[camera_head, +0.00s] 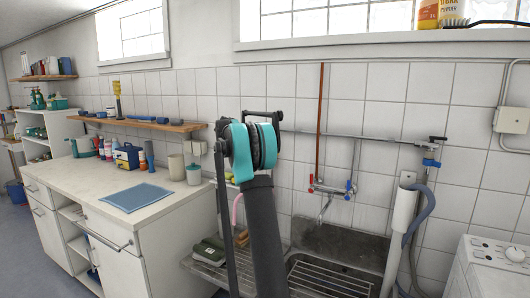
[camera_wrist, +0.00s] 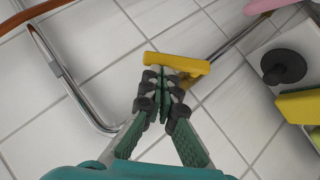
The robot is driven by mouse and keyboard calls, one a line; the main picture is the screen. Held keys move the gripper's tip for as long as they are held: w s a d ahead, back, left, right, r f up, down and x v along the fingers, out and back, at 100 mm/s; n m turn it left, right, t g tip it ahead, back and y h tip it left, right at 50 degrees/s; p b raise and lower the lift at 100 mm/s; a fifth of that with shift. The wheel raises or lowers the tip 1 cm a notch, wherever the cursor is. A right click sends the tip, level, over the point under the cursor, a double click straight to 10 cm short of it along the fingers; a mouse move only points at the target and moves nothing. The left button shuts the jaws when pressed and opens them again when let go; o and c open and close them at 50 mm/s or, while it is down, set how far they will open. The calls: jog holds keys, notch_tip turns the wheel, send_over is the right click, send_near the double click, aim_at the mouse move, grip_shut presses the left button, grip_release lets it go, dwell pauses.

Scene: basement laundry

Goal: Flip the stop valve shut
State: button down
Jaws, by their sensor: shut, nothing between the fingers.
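In the wrist view a yellow lever handle (camera_wrist: 180,66), which looks like the stop valve's, lies crosswise just beyond my fingertips. A chrome pipe (camera_wrist: 232,42) runs from it to the upper right. My gripper (camera_wrist: 163,82) is shut and empty, its dark fingertips close below the lever; whether they touch it I cannot tell. In the head view my teal and dark arm covers this spot, so neither lever nor fingertips show there. A separate valve with a blue handle (camera_head: 431,162) sits at the right end of the wall pipe (camera_head: 350,136).
A wall tap (camera_head: 331,189) with red and blue handles hangs over the sink (camera_head: 340,240). In the wrist view a bent chrome pipe (camera_wrist: 62,75) lies left, and a white shelf (camera_wrist: 262,58) with a black round item lies right.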

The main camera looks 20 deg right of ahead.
jog(key=s+d+m+t+y, duration=0.1)
jog(key=s+f+m+t+y, duration=0.1)
jog(key=t+y, duration=0.1)
jog(key=shift+s+d+f+m, duration=0.2)
jog(key=shift+d+m, duration=0.1)
jog(key=shift+d, duration=0.1)
jog(key=shift+r, duration=0.1)
jog(key=shift+r, duration=0.7)
